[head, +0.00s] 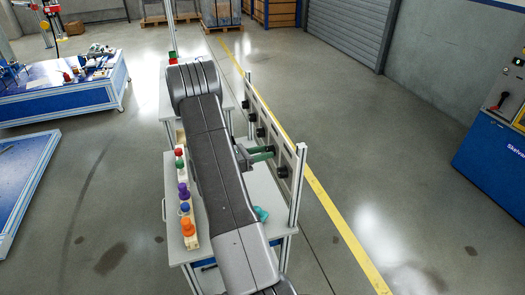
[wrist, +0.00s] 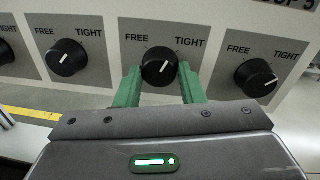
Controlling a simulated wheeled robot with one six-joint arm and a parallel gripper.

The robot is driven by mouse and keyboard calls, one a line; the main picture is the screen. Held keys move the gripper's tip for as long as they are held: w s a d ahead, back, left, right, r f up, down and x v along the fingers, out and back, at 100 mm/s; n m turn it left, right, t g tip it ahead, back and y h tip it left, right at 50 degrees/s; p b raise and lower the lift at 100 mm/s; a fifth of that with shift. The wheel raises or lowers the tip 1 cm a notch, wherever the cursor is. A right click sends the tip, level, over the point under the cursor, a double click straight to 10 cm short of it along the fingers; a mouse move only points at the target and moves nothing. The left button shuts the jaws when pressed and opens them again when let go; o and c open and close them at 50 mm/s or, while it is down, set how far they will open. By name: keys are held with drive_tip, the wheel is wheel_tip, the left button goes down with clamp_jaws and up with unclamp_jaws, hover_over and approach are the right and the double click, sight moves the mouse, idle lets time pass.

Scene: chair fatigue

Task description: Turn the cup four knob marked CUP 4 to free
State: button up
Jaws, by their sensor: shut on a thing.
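My gripper (wrist: 160,86) has its two green fingers on either side of a round black knob (wrist: 159,67) and is shut on it. The knob's white pointer line stands nearly upright, tilted slightly right, between the words FREE on the left and TIGHT on the right. The knob's own cup label is out of the wrist view; "CUP 5" is partly visible above the right neighbour. In the head view my gripper (head: 264,154) reaches the upright panel (head: 298,165) from the left, and the gripped knob is hidden there.
A neighbouring knob stands on the right (wrist: 256,77) and another on the left (wrist: 67,58), close beside the fingers. A row of coloured-topped pieces (head: 186,208) stands on the bench's left side. A teal object (head: 261,214) lies below the panel.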

drive_tip(key=n+p, duration=0.1)
drive_tip(key=n, duration=0.1)
drive_tip(key=n+p, duration=0.1)
drive_tip(key=n, duration=0.1)
drive_tip(key=n+p, duration=0.1)
drive_tip(key=n, duration=0.2)
drive_tip(key=shift+r+g+p, duration=0.25)
drive_tip(key=shift+g+p, duration=0.05)
drive_tip(key=shift+p, duration=0.1)
drive_tip(key=n+p, duration=0.1)
drive_tip(key=n, duration=0.2)
drive_tip(key=shift+w+a+g+p, duration=0.1)
drive_tip(key=shift+g+p, duration=0.2)
drive_tip(key=shift+p, duration=0.05)
drive_tip(key=shift+n+p, duration=0.6)
drive_tip(key=shift+n, duration=0.8)
drive_tip(key=shift+f, duration=0.1)
drive_tip(key=o, duration=1)
